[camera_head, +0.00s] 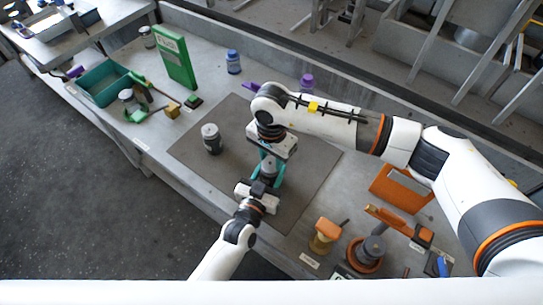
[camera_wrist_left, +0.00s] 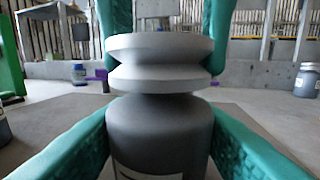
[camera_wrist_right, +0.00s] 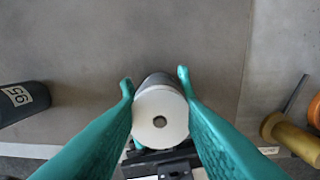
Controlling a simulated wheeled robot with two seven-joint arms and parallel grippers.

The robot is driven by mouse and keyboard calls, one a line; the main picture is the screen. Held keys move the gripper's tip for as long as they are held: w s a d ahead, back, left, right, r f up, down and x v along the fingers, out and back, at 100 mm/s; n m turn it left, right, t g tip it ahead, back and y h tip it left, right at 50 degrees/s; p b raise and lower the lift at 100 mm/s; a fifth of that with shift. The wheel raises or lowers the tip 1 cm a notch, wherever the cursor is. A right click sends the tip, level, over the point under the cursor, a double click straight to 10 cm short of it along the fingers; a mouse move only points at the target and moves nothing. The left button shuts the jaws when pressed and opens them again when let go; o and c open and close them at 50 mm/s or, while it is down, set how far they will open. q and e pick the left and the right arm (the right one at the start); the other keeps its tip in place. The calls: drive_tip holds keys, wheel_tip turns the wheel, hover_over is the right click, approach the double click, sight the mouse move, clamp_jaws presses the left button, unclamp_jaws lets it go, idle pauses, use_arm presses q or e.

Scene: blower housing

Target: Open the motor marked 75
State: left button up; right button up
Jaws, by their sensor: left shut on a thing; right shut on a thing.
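A motor (camera_head: 268,169) with a dark grey body and a pale grooved pulley-like top stands upright on the dark mat. In the left wrist view, its body (camera_wrist_left: 160,128) is between the teal fingers of my left gripper (camera_wrist_left: 160,118), shut on it from the side. My right gripper (camera_wrist_right: 155,82) comes from above, shut around the pale round top (camera_wrist_right: 160,118), which has a central hole. The label on this motor is only a sliver and unreadable. A second dark motor (camera_head: 211,140) stands apart to the left; its label in the right wrist view (camera_wrist_right: 18,96) appears to read 95.
The mat (camera_head: 310,185) is clear around the motors. A teal bin (camera_head: 105,88), green box (camera_head: 176,58) and blue-capped bottle (camera_head: 233,62) stand at the left and back. Orange tray (camera_head: 402,188), yellow part (camera_head: 325,234) and dark round part (camera_head: 366,254) lie at the right.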

drive_tip(key=shift+r, duration=0.2)
drive_tip(key=shift+r, duration=0.9)
drive_tip(key=shift+r, duration=0.1)
use_arm(q)
drive_tip(key=o, duration=1.4)
use_arm(e)
wheel_tip(320, 180, up, 4)
drive_tip(key=shift+f, duration=0.1)
use_arm(q)
drive_tip(key=shift+o, duration=0.2)
